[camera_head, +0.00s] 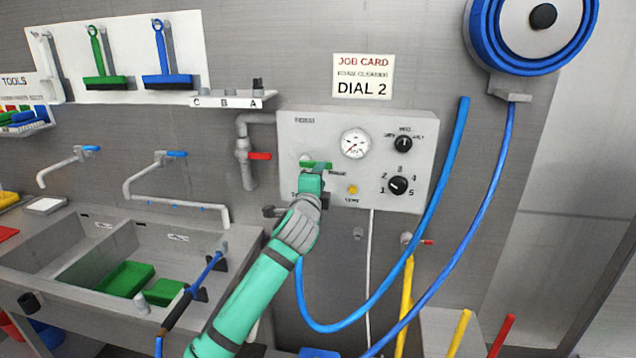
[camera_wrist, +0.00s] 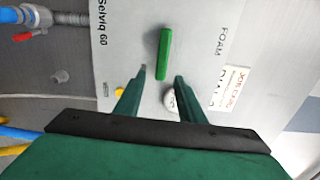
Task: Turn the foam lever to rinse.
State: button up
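The green foam lever (camera_head: 318,165) sits on the grey foam panel (camera_head: 290,140), left of the pressure gauge. In the head view it looks roughly level and my gripper partly covers it. In the wrist view the lever (camera_wrist: 163,54) is a plain green bar, just ahead of my gripper. My gripper (camera_head: 313,178) is at the panel's lower left; its two green fingers (camera_wrist: 162,76) are apart with nothing held. The lever's lower end shows between the fingertips in the wrist view; whether the fingers reach around it I cannot tell. The rinse label is hidden or too small to read.
The panel also carries a gauge (camera_head: 355,143), a black numbered dial (camera_head: 398,185), a smaller knob (camera_head: 403,143) and a yellow button (camera_head: 352,189). A red-handled pipe valve (camera_head: 259,156) is close left. A blue hose (camera_head: 440,195) loops at right. The sink (camera_head: 60,260) is lower left.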

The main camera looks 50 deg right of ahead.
jog(key=shift+v, duration=1.45)
jog(key=s+a+f+n+t+y, duration=0.3)
jog(key=s+a+f+n, duration=0.1)
jog(key=a+f+n, duration=0.5)
jog(key=s+a+f+n+t+y, duration=0.2)
jog(key=s+a+f+n, duration=0.2)
jog(key=a+f+n, duration=0.55)
jog(key=s+a+f+n+t+y, duration=0.35)
jog(key=a+f+n, duration=0.25)
jog(key=a+f, duration=0.65)
jog(key=s+a+f+n+g+y, duration=0.1)
jog(key=s+a+f+n+y, duration=0.1)
jog(key=s+a+f, duration=0.35)
jog(key=s+a+f+n+y, duration=0.2)
jog(key=s+a, duration=0.6)
jog(key=s+a+g+y, duration=0.1)
jog(key=s+a, duration=0.4)
jog(key=s, duration=0.3)
jog(key=s+a+n+g+y, duration=0.1)
jog(key=s+a, duration=0.5)
jog(key=s, duration=0.1)
jog(key=shift+s, duration=0.35)
jog(key=shift+y, duration=0.25)
